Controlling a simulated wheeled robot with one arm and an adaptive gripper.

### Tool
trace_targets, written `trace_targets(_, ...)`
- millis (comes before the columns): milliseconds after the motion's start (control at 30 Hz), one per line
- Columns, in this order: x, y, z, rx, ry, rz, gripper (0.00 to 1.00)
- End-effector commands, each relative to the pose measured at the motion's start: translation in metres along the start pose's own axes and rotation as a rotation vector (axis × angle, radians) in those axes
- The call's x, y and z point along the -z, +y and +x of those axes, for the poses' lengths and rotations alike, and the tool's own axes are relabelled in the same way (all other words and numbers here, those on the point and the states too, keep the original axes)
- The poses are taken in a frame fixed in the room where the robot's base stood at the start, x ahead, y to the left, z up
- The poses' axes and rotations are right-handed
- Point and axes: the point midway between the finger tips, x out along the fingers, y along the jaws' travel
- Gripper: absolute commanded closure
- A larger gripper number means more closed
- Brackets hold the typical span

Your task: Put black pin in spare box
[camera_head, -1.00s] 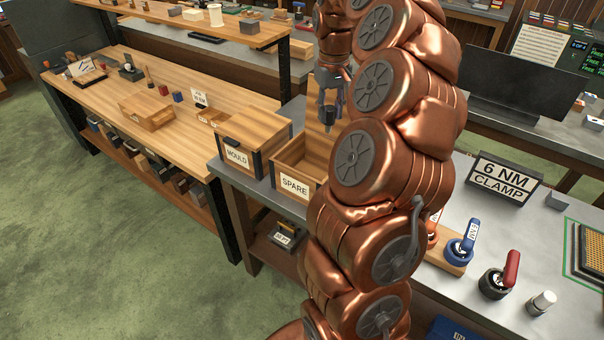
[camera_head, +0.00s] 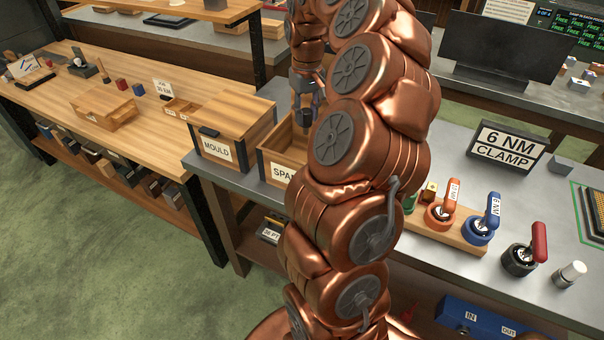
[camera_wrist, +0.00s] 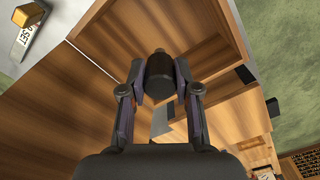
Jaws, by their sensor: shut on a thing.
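The spare box (camera_head: 264,164) is an open wooden box labelled SPARE on the grey bench, partly hidden by my arm in the head view. My gripper (camera_head: 304,104) points down at the box opening. In the wrist view, my gripper (camera_wrist: 160,80) is shut on the black pin (camera_wrist: 160,70), a short dark cylinder with a narrower tip, held between both fingers. Wooden walls and floor show around and beneath the pin there. I cannot tell how far the pin is below the rim.
The closed MOULD box (camera_head: 233,116) stands just left of the spare box.

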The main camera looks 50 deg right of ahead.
Motion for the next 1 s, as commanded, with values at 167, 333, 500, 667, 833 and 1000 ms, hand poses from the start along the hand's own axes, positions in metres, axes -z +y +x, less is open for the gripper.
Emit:
trace_targets(167, 0.001, -0.003, 0.027, 0.001, 0.003, -0.005, 1.0)
trace_targets(333, 0.0, -0.004, 0.04, 0.003, -0.001, -0.007, 1.0)
trace_targets(500, 0.0, -0.003, 0.065, 0.003, -0.003, -0.006, 1.0)
trace_targets(667, 0.0, -0.002, 0.085, 0.002, -0.002, -0.003, 1.0)
trace_targets(833, 0.0, -0.002, 0.098, 0.002, 0.003, -0.002, 1.0)
trace_targets(1000, 0.0, -0.002, 0.121, 0.003, 0.0, -0.003, 1.0)
